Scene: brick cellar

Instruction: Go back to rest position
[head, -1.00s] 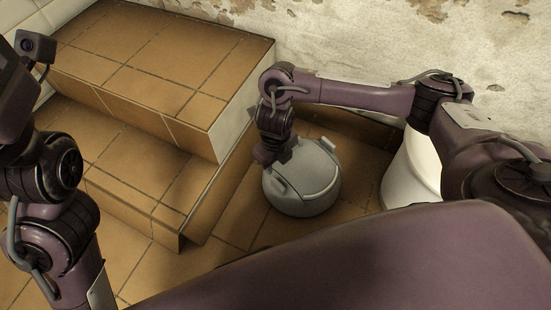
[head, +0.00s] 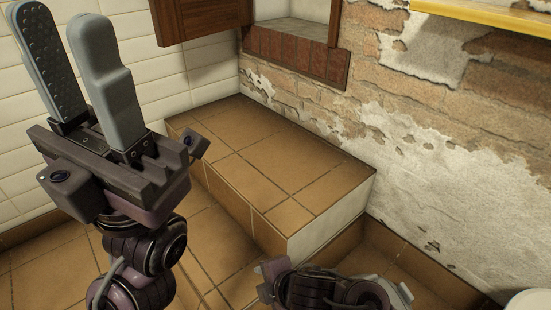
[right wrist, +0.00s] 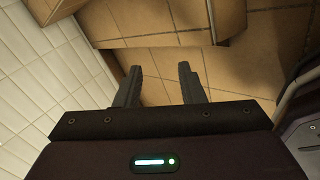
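My left gripper (head: 64,22) stands upright at the left of the head view. Its two grey fingers are apart, with nothing between them. My right arm shows only in part at the bottom middle of the head view, and its fingers are not clear there. In the right wrist view my right gripper (right wrist: 158,72) has its two dark fingers apart and empty, above the tiled floor.
A tiled step block (head: 285,170) stands against the worn brick wall (head: 450,150). A wooden shutter (head: 200,18) and a brick-edged niche (head: 295,50) are above it. A yellow ledge (head: 490,14) is at top right. A white round object (head: 530,302) shows at the lower right edge.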

